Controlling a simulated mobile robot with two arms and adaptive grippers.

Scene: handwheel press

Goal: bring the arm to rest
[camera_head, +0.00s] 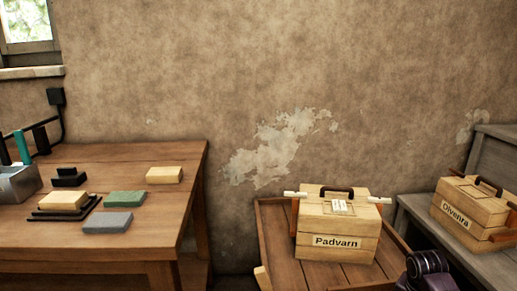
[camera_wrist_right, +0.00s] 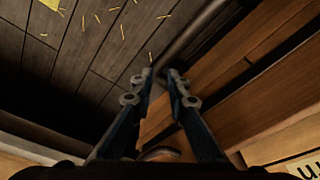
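My right gripper (camera_wrist_right: 161,73) shows in the right wrist view, its two dark fingers reaching up from the bottom edge. The fingertips are close together, but a narrow gap shows between them and I see nothing held. Wooden boards lie behind the fingers, and a grey rod runs up and right from beyond the tips. My left gripper is not in view.
A table (camera_head: 140,158) at left bears several blocks and a metal bin (camera_head: 18,185). Yellow shavings (camera_wrist_right: 120,30) lie on dark floorboards.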

